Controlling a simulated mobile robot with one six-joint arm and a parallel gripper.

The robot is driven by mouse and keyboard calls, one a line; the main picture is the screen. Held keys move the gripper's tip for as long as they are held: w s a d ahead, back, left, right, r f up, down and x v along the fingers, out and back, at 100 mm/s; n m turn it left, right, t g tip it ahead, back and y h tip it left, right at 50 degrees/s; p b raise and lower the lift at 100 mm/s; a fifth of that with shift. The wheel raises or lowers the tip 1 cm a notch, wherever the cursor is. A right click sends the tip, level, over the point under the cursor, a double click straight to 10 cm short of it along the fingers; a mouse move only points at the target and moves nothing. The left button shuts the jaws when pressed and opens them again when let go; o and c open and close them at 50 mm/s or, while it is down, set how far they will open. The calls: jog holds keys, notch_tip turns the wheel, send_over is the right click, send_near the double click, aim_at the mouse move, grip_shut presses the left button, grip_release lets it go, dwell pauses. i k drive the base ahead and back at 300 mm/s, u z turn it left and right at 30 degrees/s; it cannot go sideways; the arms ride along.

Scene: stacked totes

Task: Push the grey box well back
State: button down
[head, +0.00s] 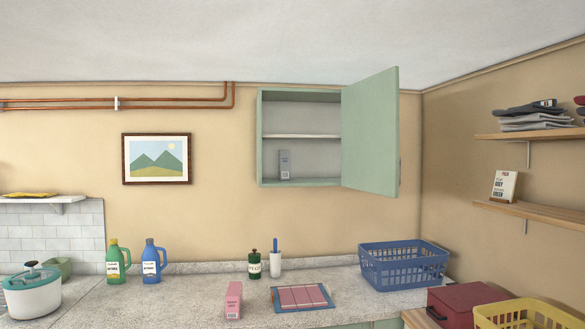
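The grey box (284,163) is a small upright carton with a pale label near its base. It stands on the bottom of the green wall cabinet (259,140), left of the middle, below the cabinet's inner shelf. How deep it stands is hard to tell from this view. The cabinet door (370,135) is swung open to the right. My gripper is not in view.
A pink box (233,300), a blue tray (302,297), a green bottle (254,264) and a blue basket (404,265) stand on the counter (185,297). The open door juts out beside the cabinet opening. The space in front of the opening looks free.

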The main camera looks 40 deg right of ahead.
aim_at(283, 155)
jog(key=z, duration=0.55)
jog(key=i, duration=2.15)
jog(key=u, duration=0.05)
